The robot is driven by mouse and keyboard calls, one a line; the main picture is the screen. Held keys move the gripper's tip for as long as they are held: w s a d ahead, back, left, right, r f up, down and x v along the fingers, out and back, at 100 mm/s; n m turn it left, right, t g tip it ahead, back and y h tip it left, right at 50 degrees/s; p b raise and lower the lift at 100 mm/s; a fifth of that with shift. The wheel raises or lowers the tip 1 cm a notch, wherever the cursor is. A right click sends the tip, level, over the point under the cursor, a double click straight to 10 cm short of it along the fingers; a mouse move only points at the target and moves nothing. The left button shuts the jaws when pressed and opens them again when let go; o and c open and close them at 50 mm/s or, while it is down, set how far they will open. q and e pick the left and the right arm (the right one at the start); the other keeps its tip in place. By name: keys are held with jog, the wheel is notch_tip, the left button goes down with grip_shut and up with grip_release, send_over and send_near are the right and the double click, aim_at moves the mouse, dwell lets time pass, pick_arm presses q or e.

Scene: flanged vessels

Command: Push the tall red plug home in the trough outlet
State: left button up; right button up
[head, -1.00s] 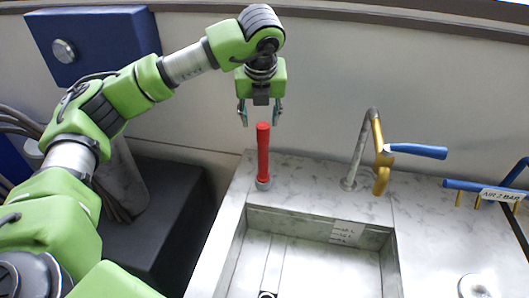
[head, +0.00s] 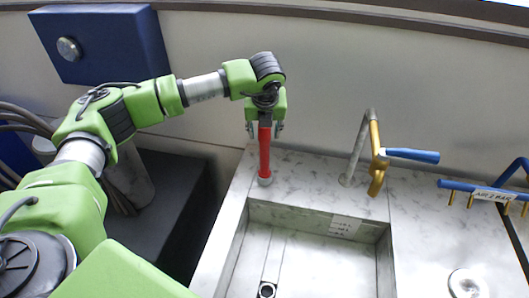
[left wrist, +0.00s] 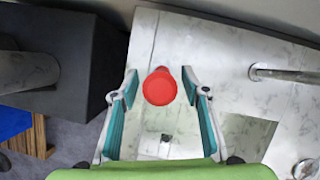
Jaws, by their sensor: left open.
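The tall red plug (head: 264,152) stands upright on the counter behind the trough, with a grey foot at its base. In the left wrist view its round red top (left wrist: 160,87) shows between the fingers. My left gripper (head: 265,130) is open and points down over the plug, its fingers either side of the upper part; in the left wrist view the fingers (left wrist: 160,90) are apart from it with gaps on both sides. The trough (head: 318,215) lies in front, and its dark outlet (head: 267,290) shows at the bottom edge of the head view. My right gripper is not in view.
A curved tap (head: 362,150) with a brass body and blue lever (head: 412,155) stands right of the plug. A blue air pipe (head: 490,192) is at the far right. A dark block (head: 165,200) stands left of the counter.

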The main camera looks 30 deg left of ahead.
pick_arm(q)
grip_shut()
jog(key=shift+r, duration=0.1)
